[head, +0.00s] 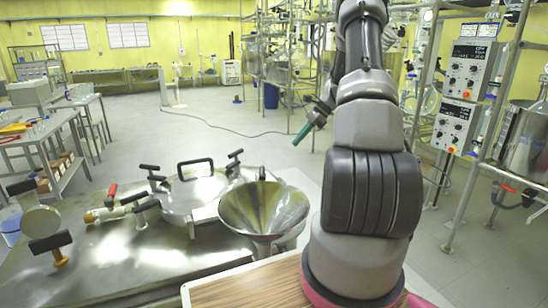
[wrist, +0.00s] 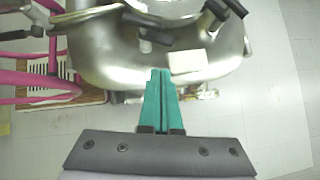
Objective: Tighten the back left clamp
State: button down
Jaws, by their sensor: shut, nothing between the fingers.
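The round steel lid (head: 192,193) with a black loop handle sits on the metal-topped table at left in the head view. The back left clamp (head: 152,172), with black grips, stands at the lid's back left edge. Another clamp (head: 235,157) stands at the back right, and one (head: 147,205) at the front left. My gripper (head: 302,134) has teal fingers, shut and empty, held up in the air right of and apart from the lid. In the wrist view, my shut gripper (wrist: 161,72) points toward a steel vessel (wrist: 95,50) with black grips (wrist: 154,36); which clamp these belong to I cannot tell.
A wide steel funnel (head: 262,210) stands right of the lid. A red-handled valve (head: 110,195) and a large black-handled fitting (head: 45,225) are at left. Control boxes (head: 470,75) and a steel vessel (head: 530,140) hang on a rack at right. The floor behind is open.

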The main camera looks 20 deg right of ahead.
jog(key=a+r+x, duration=0.1)
jog(key=a+x, duration=0.1)
jog(key=x, duration=1.1)
jog(key=shift+r, duration=0.35)
jog(key=shift+w+d+n+g, duration=0.1)
jog(key=shift+w+n+g, duration=0.05)
jog(key=shift+n+g, duration=0.15)
